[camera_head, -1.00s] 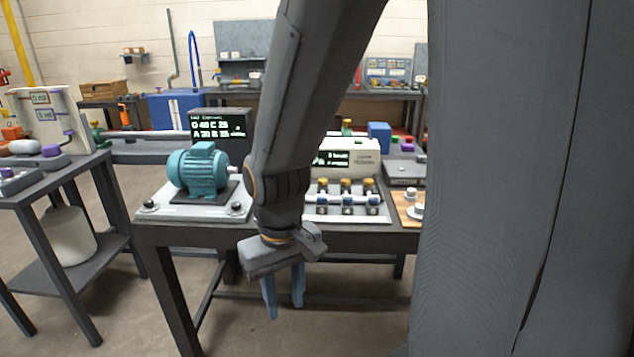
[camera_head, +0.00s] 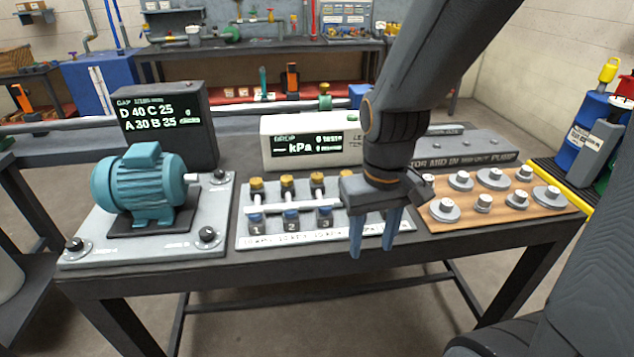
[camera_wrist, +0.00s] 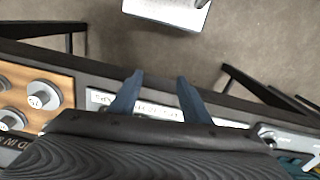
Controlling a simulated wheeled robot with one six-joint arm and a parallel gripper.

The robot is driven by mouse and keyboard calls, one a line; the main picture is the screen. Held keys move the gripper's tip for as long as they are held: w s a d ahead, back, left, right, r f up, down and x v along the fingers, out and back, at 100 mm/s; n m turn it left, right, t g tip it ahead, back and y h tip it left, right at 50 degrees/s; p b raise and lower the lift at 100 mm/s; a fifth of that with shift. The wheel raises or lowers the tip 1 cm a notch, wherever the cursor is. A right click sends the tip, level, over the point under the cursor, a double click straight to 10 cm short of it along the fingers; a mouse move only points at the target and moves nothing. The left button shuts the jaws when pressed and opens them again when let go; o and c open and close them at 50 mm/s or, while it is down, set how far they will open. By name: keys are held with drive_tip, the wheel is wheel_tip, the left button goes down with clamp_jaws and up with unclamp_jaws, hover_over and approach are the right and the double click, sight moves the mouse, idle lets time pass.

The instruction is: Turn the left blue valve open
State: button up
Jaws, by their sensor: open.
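A white panel (camera_head: 290,240) on the bench carries a row of fittings with gold caps and dark blue numbered lower parts. The leftmost blue part (camera_head: 256,222) is marked 1 and the one beside it (camera_head: 291,219) is marked 2. I cannot tell whether these blue parts are valves, and no handle position is readable. My gripper (camera_head: 373,243) is open and empty, pointing down in front of the panel's right end and hiding part of it. In the wrist view, my gripper (camera_wrist: 159,80) has its fingers apart, with the panel's lettered edge (camera_wrist: 150,106) between and behind them.
A teal motor (camera_head: 138,186) on a grey plate stands left of the panel. A wooden board (camera_head: 455,214) with several metal discs lies to the right. A dark display (camera_head: 165,120) and a white kPa display (camera_head: 310,143) stand behind.

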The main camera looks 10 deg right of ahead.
drive_tip(key=w+a+r+n, duration=0.2)
drive_tip(key=w+a+n, duration=0.2)
drive_tip(key=w+n, duration=0.15)
wheel_tip(320, 180, up, 6)
drive_tip(key=n, duration=0.9)
hover_over(291, 209)
drive_tip(key=shift+d+f+m, duration=0.15)
drive_tip(key=shift+f+m, duration=0.05)
drive_tip(key=shift+m, duration=0.05)
drive_tip(key=shift+a, duration=0.2)
wheel_tip(291, 209, down, 8)
drive_tip(key=shift+r, duration=0.2)
drive_tip(key=shift+c, duration=0.4)
drive_tip(key=c, duration=1)
drive_tip(key=shift+o, duration=0.2)
